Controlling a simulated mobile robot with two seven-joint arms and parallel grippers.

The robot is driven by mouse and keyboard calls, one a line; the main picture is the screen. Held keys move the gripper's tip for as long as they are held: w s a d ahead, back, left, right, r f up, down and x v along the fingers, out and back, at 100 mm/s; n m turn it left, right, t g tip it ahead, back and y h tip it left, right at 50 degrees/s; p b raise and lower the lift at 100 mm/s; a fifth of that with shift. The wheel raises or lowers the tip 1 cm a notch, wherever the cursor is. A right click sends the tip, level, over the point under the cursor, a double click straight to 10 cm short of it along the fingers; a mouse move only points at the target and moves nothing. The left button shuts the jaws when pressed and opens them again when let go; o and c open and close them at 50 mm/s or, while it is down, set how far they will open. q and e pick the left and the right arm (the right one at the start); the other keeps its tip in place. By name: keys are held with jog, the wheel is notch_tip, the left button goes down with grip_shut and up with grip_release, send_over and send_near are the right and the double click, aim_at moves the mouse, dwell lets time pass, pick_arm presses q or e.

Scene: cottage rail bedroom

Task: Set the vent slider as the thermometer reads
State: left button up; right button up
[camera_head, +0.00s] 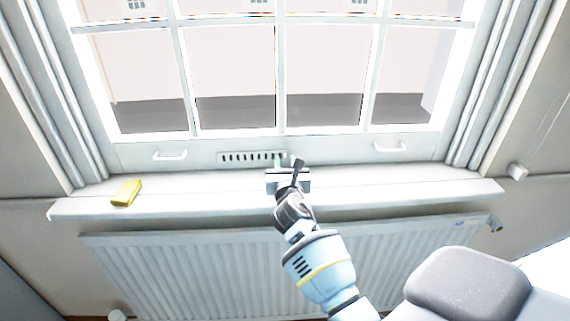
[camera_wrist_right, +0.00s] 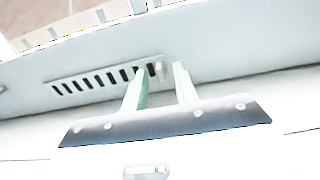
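The white vent (camera_head: 252,158) with a row of dark slots sits on the lower window frame, above the sill. In the right wrist view the vent strip (camera_wrist_right: 98,82) runs to the left of my fingers, and a small pale slider knob (camera_wrist_right: 158,70) shows at its right end. My right gripper (camera_head: 284,163) is at the vent's right end. In the wrist view its two pale fingers (camera_wrist_right: 161,68) are apart, with the knob appearing between their tips; I cannot tell whether they touch it. No thermometer can be made out. My left gripper is out of view.
A yellow block (camera_head: 127,193) lies on the left of the white sill (camera_head: 400,190). White handles (camera_head: 171,155) (camera_head: 391,147) stick out from the window frame on both sides. A ribbed radiator (camera_head: 180,275) hangs below the sill. The right part of the sill is clear.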

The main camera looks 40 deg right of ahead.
jog(key=shift+w, duration=0.1)
grip_shut()
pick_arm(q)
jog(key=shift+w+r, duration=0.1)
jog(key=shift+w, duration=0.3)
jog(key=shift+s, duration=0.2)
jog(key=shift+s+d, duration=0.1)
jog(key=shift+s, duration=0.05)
pick_arm(e)
jog(key=shift+w+a, duration=0.5)
jog(key=shift+a, duration=0.25)
grip_release()
jog(key=shift+a, duration=0.1)
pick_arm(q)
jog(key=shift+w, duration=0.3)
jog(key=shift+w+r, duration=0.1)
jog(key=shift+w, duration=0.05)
pick_arm(e)
jog(key=shift+s, duration=0.1)
